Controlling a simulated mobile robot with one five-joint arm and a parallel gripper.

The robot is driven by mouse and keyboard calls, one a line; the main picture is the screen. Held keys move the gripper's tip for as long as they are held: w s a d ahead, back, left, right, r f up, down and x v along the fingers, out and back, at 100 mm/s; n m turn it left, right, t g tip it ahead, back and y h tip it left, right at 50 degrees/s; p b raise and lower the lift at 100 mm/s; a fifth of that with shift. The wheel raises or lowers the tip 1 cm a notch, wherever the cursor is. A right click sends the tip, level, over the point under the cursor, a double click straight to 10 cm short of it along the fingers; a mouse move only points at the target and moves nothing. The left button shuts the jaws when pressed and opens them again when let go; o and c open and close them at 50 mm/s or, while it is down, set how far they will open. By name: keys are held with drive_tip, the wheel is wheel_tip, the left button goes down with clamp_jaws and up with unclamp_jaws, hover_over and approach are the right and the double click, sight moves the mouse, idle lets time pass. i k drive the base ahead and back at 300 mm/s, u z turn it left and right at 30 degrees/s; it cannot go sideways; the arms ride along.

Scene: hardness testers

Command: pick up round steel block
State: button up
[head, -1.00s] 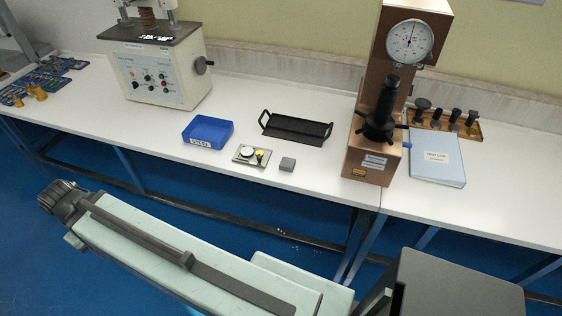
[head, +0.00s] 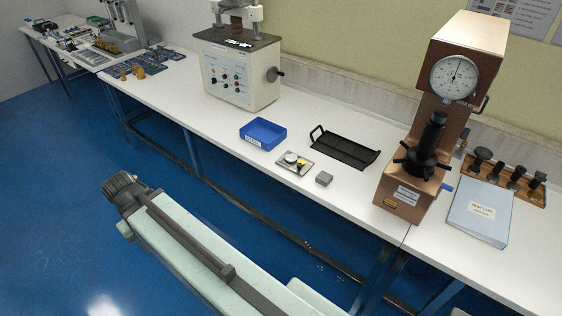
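A small round, pale, disc-like piece (head: 291,157), which looks like the round steel block, sits on a flat grey plate (head: 283,163) on the white bench. A small yellow piece (head: 301,165) is beside it on the plate. A separate grey square block (head: 324,178) lies just right of the plate. My gripper (head: 117,186) is at the far end of my pale green arm, over the blue floor. It is well to the left of the plate and away from the bench. Its fingers are too small and dark to read.
A blue tray (head: 264,134) stands behind the plate, and a black handled tray (head: 344,150) lies to the right. A brown dial hardness tester (head: 409,180) and a blue folder (head: 481,212) are farther right. A cream tester (head: 240,73) stands at the back. The bench front edge is clear.

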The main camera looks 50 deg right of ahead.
sight(290, 159)
drive_tip(key=u, duration=0.3)
drive_tip(key=i, duration=1)
drive_tip(key=u, duration=0.05)
